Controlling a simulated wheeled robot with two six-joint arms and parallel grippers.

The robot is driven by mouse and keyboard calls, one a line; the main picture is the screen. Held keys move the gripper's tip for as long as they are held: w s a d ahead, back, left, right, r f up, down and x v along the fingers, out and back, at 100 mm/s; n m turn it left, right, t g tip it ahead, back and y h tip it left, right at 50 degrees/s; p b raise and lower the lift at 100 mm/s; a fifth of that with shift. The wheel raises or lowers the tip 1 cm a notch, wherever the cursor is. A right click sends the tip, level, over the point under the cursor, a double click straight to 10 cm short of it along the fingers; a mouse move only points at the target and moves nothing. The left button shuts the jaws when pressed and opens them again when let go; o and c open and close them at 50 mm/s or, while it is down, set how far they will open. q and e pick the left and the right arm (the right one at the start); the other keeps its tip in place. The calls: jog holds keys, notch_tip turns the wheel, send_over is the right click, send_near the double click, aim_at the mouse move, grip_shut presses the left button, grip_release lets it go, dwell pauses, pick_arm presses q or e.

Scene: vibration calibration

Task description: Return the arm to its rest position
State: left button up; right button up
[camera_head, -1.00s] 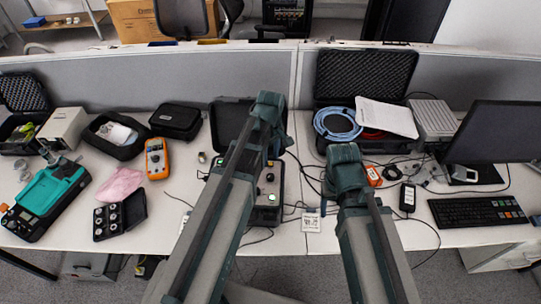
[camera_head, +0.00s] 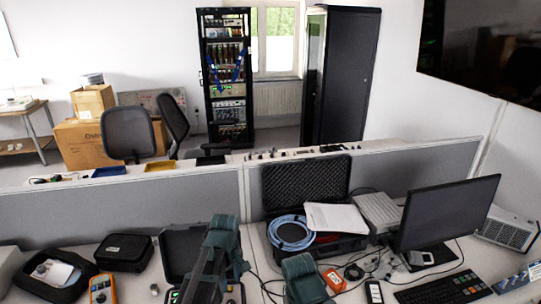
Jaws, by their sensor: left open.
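My left arm (camera_head: 221,238) rises from the bottom centre, its dark green joint in front of an open dark case (camera_head: 181,252). My left gripper (camera_head: 236,266) is open and largely hidden by the arm; its fingertips are hard to make out and I see nothing held. My right arm (camera_head: 303,277) shows only its green joint at the bottom edge, right of the left arm. My right gripper is not visible. Both arms stand over the near part of the desk.
An open case (camera_head: 268,204) holds a blue cable coil (camera_head: 290,233), with paper (camera_head: 337,218) on it. A monitor (camera_head: 447,212) and keyboard (camera_head: 442,288) are right. A black case (camera_head: 123,252) and orange multimeter (camera_head: 102,290) are left. A grey partition (camera_head: 205,206) runs behind.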

pick_arm(q)
jog(key=s+d+f+m+b, duration=0.3)
jog(key=s+d+m, duration=0.1)
jog(key=s+m, duration=0.2)
jog(key=s+d+f+m+y+b, duration=0.1)
jog(key=s+d+f+m+b, duration=0.2)
jog(key=s+d+m, duration=0.2)
jog(key=s+m, duration=0.2)
jog(key=m, duration=0.1)
jog(key=shift+d+f, duration=0.25)
jog(key=shift+f, duration=0.05)
pick_arm(e)
notch_tip(320, 180, down, 7)
pick_arm(q)
jog(key=shift+s+a, duration=0.1)
pick_arm(e)
jog(key=shift+r, duration=0.1)
dwell(0.5)
